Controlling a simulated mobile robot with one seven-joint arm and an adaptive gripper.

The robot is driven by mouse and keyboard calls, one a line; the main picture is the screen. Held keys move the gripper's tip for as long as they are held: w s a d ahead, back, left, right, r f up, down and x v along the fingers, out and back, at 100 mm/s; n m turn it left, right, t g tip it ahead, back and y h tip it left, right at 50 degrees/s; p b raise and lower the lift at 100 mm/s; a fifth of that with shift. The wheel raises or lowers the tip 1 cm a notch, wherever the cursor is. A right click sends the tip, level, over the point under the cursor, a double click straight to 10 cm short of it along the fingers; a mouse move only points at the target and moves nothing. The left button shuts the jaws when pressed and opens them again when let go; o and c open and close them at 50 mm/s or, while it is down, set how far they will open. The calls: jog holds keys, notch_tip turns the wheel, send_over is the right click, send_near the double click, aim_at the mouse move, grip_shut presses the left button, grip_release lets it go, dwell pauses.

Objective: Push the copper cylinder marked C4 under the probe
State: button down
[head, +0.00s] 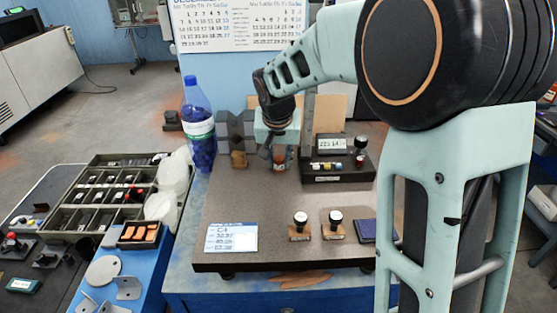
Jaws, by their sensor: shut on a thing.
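My gripper (278,165) points down over the back of the dark granite plate (265,195). Its fingers are closed around a small reddish copper-coloured piece (279,153), mostly hidden between them. I cannot read a mark on it. Another small copper-brown piece (239,160) sits to the left, in front of a grey notched block (237,130). A white card (231,237) on the plate reads C4 with several lines of figures. A dark instrument box with a numeric display (331,144) stands to the right of the gripper. The probe tip is not distinguishable, perhaps behind my gripper.
Two stamp-like knobs on wooden bases (301,227) and a dark blue pad (368,231) are at the plate's front right. A blue bottle (199,125) stands at the left. A compartment tray (120,190) lies farther left. The plate's middle is clear.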

jog(key=shift+w, duration=0.5)
jog(key=c, duration=1.6)
grip_release()
jog(key=shift+s, duration=0.1)
